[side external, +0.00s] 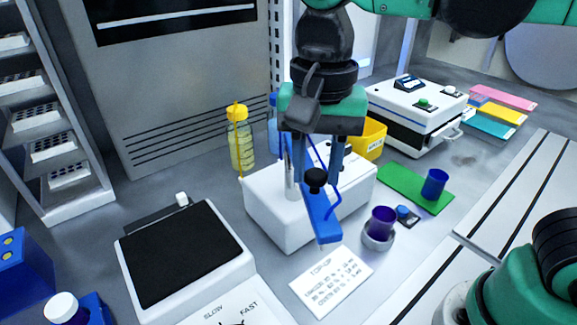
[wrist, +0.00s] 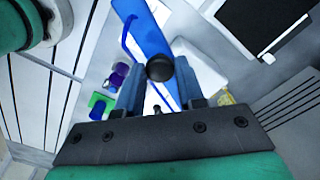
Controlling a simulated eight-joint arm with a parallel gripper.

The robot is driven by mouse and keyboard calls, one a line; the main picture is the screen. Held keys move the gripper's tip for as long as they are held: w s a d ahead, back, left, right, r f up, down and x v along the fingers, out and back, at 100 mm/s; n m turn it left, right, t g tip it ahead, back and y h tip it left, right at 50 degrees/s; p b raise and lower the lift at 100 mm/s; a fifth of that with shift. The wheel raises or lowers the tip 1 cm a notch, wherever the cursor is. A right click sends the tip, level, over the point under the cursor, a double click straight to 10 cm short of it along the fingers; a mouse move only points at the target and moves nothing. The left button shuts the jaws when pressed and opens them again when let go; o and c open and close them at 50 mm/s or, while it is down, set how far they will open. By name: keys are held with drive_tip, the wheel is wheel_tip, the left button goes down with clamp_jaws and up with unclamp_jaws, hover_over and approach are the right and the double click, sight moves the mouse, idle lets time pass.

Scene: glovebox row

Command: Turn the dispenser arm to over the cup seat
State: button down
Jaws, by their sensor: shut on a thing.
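The dispenser arm (side external: 322,222) is a flat blue bar on a white dispenser box (side external: 275,222), with a black knob (side external: 316,178) on top and a thin blue tube beside it. Its free end points to the front, left of the cup seat and apart from it. The cup seat (side external: 378,243) is a grey ring with a purple cup (side external: 382,220) in it. My gripper (side external: 316,170) is shut on the black knob. The wrist view shows the knob (wrist: 160,68) between my fingers and the blue arm (wrist: 145,30) beneath; the cup (wrist: 118,76) shows at left.
A small blue button (side external: 405,214) sits right of the seat. A blue cup (side external: 434,184) stands on a green mat (side external: 405,188). A yellow-capped bottle (side external: 240,140) and yellow bin (side external: 372,138) stand behind the box. A label card (side external: 331,281) lies in front; a black-topped device (side external: 185,250) stands left.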

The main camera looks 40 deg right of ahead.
drive_tip(key=shift+d, duration=0.1)
idle(0.7)
drive_tip(key=w+d+n, duration=0.1)
drive_tip(key=d+n, duration=1.1)
drive_tip(key=n, duration=0.2)
drive_tip(key=shift+w+d, duration=0.35)
idle(0.4)
drive_tip(key=c, duration=0.5)
unclamp_jaws()
drive_tip(key=shift+c, duration=0.2)
drive_tip(key=shift+r, duration=2.8)
